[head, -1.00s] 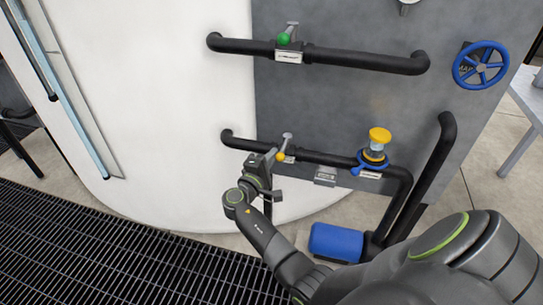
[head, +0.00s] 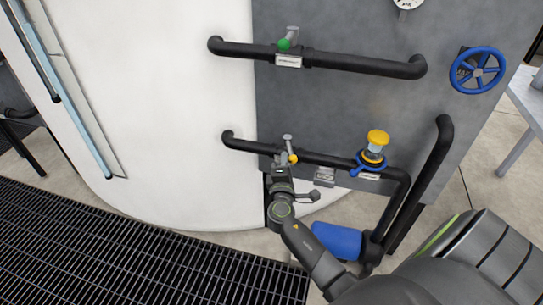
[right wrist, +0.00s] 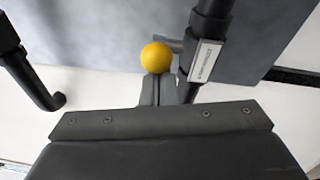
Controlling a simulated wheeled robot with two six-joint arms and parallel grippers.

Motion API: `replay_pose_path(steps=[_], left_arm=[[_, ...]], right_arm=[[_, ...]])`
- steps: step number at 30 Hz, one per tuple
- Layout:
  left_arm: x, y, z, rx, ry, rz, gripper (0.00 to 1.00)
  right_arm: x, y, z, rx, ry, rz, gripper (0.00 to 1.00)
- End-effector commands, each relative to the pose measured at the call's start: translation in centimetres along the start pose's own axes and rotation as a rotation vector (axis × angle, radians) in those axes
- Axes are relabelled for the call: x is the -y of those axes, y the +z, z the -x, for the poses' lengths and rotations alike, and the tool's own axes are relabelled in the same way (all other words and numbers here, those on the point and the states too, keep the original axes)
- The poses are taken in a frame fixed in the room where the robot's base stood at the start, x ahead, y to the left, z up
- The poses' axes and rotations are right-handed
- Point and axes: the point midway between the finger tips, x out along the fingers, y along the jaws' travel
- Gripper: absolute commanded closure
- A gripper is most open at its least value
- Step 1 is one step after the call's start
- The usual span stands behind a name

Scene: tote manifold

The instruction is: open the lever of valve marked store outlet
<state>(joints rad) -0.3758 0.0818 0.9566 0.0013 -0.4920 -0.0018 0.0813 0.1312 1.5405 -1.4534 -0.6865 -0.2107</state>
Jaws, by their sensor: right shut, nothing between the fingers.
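The lower valve lever (head: 287,142) with a yellow ball knob (head: 292,158) is on the lower black pipe. The knob also shows in the right wrist view (right wrist: 156,57). A white label (right wrist: 204,60) is on the pipe beside it, but its text is too small to read. My right gripper (head: 281,168) is shut and empty, just below and left of the knob. In the right wrist view its fingers (right wrist: 157,90) are directly below the ball; I cannot tell whether they touch. The upper pipe has a lever with a green knob (head: 284,44). My left gripper is not in view.
A yellow-topped fitting (head: 378,137) with a blue ring is right of the lever. A blue handwheel (head: 480,70) is on the grey panel (head: 350,105). A blue motor-like body (head: 337,240) is low beside my right arm. A dark floor grating (head: 150,255) is at lower left.

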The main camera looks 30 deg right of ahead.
Motion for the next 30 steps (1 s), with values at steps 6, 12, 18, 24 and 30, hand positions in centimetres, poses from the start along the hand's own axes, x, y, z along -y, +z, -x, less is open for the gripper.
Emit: replay_pose_path(steps=[6, 12, 18, 24, 30], left_arm=[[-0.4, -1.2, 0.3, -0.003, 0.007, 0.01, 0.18], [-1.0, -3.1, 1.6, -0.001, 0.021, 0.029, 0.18], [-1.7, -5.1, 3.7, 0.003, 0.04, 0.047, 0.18], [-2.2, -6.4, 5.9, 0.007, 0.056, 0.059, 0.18], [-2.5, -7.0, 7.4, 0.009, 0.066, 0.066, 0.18]], right_arm=[[0.6, 1.9, -0.1, -0.185, 0.039, -0.004, 1.0], [0.9, 3.1, -0.4, -0.321, 0.064, -0.009, 1.0], [1.2, 4.1, -0.8, -0.441, 0.087, -0.015, 1.0], [1.2, 4.8, -1.1, -0.495, 0.096, -0.024, 1.0], [1.2, 5.3, -1.4, -0.492, 0.096, -0.024, 1.0]])
